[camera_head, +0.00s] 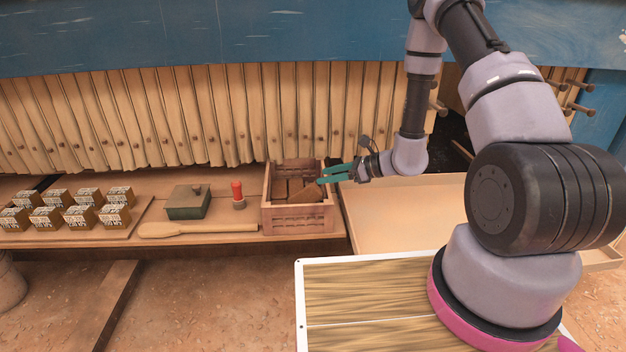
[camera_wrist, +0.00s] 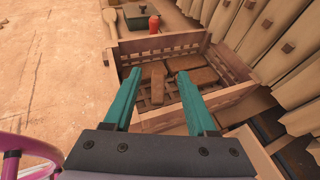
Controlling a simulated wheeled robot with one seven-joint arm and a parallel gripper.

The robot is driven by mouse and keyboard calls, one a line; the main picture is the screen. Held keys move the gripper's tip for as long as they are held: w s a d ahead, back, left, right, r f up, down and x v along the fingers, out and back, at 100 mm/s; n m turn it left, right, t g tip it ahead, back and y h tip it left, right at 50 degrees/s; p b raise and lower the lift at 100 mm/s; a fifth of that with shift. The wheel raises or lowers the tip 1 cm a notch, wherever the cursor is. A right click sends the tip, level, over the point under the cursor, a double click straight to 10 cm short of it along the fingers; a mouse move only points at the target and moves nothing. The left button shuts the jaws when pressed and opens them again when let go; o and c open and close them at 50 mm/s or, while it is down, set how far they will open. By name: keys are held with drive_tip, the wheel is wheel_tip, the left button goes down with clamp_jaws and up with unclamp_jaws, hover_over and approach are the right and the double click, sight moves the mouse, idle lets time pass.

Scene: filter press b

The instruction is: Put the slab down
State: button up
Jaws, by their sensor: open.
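The wooden crate (camera_head: 298,222) stands on the bench and has slatted walls; it also shows in the wrist view (camera_wrist: 160,42). Several brown slabs lie inside it. One slab (camera_wrist: 153,84) appears between and below my fingers, apart from both in the picture; it seems tilted in the head view (camera_head: 308,193). Another slab (camera_wrist: 190,58) lies flat toward the far wall. My gripper (camera_head: 321,177) has green fingers and reaches over the crate's right side. In the wrist view my gripper (camera_wrist: 159,73) is open, with nothing held. The crate's floor is partly hidden.
A red-topped stamp (camera_head: 238,194), a green box (camera_head: 188,203) and a wooden paddle (camera_head: 190,230) are left of the crate. Several wrapped blocks stand on a board (camera_head: 75,232) farther left. An empty shallow tray (camera_head: 400,215) lies to the right. Hanging cloths (camera_head: 180,115) stand close behind.

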drive_tip(key=s+d+r+n+g+h, duration=0.15)
drive_tip(key=s+r+n, duration=0.35)
drive_tip(key=r, duration=0.6)
drive_tip(key=s+d+r+n+g, duration=0.1)
drive_tip(key=s+r+n+g, duration=0.3)
drive_tip(key=r, duration=0.8)
drive_tip(key=s+d+r+n+t+h, duration=0.7)
drive_tip(key=s+d+r+n+h, duration=0.2)
drive_tip(key=s+r, duration=0.5)
drive_tip(key=shift+d+r+t, duration=0.35)
drive_tip(key=shift+d+r, duration=0.65)
drive_tip(key=shift+d, duration=0.3)
